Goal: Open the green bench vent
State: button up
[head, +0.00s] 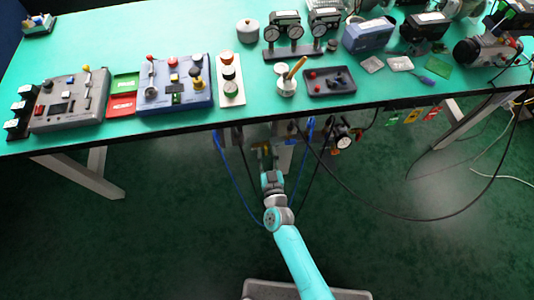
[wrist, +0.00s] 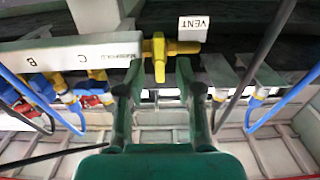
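In the wrist view a yellow valve with a cross-shaped handle (wrist: 159,47) sits at the right end of a white manifold block. A white tag reading VENT (wrist: 194,28) is just to its right. My gripper (wrist: 159,68) is open, with one green finger on each side of the handle's lower arm. Nothing is clearly gripped, and I cannot tell whether either finger touches the handle. In the head view my gripper is at the front underside of the green bench (head: 224,118), beside small brassy fittings; its fingers are hard to make out there.
The manifold block (wrist: 75,55) is lettered B and C, with yellow, blue and red fittings below it. Blue hoses (wrist: 290,98) and dark cables hang on both sides. Control boxes (head: 175,82) and gauges stand on the bench top. The floor in front is open.

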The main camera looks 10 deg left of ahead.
grip_shut()
jog(key=shift+m, duration=0.4)
jog(key=m, duration=0.5)
jog(key=d+m, duration=0.1)
jog(key=m, duration=0.2)
jog(key=shift+w+f, duration=0.15)
jog(key=shift+f, duration=0.05)
jog(key=m, duration=0.5)
jog(key=shift+d+f, duration=0.1)
jog(key=shift+f, duration=0.1)
jog(key=shift+f+m, duration=0.15)
jog(key=shift+m, duration=0.85)
jog(key=shift+f+m, duration=0.1)
jog(key=shift+m, duration=0.9)
